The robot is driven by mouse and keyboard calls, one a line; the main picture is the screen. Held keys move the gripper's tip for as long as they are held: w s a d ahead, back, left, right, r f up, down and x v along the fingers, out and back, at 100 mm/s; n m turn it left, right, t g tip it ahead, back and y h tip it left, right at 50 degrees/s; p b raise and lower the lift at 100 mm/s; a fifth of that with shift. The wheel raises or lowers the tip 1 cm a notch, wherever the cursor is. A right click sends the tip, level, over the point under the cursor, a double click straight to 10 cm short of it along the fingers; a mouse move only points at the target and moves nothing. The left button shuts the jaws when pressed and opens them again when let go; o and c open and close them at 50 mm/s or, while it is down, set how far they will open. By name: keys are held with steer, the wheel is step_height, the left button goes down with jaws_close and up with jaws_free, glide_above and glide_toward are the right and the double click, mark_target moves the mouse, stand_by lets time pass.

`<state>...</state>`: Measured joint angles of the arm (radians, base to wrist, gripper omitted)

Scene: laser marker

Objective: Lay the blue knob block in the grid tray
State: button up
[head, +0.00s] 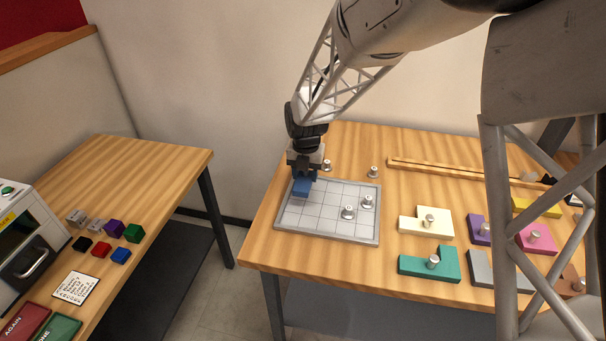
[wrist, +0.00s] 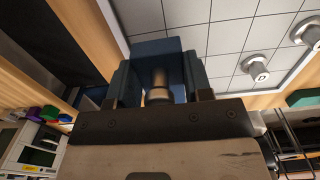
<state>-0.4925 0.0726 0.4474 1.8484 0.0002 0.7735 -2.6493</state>
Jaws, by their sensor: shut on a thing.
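The blue knob block (head: 303,187) is at the back left corner of the grid tray (head: 325,217), under my gripper (head: 305,172). In the wrist view my gripper (wrist: 158,88) is shut on the metal knob of the blue block (wrist: 153,47), with one finger on each side. The block's far end overlaps the tray's white grid (wrist: 232,38) in that view. I cannot tell whether the block touches the tray floor or hangs just above it. My fingers hide part of the block.
Two metal knobs (head: 348,212) stand inside the tray at right. Two more (head: 373,172) stand on the table behind it. Cream (head: 427,222) and teal (head: 430,264) knob blocks lie right of the tray. A wooden rail (head: 450,171) runs behind. A side table (head: 150,165) stands left.

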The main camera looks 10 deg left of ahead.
mark_target(302, 175)
steer(key=shift+w+a+f, duration=0.1)
steer(key=shift+w+a, duration=0.2)
steer(key=shift+w, duration=0.3)
steer(key=shift+w+a+f, duration=0.1)
steer(key=shift+w+a, duration=0.2)
steer(key=shift+w, duration=0.3)
steer(key=shift+w, duration=0.1)
steer(key=shift+w+a, duration=0.15)
steer(key=shift+w, duration=0.05)
steer(key=shift+f, duration=1.7)
steer(key=shift+f, duration=0.15)
steer(key=o, duration=0.9)
step_height(302, 175, up, 12)
steer(key=shift+r, duration=0.15)
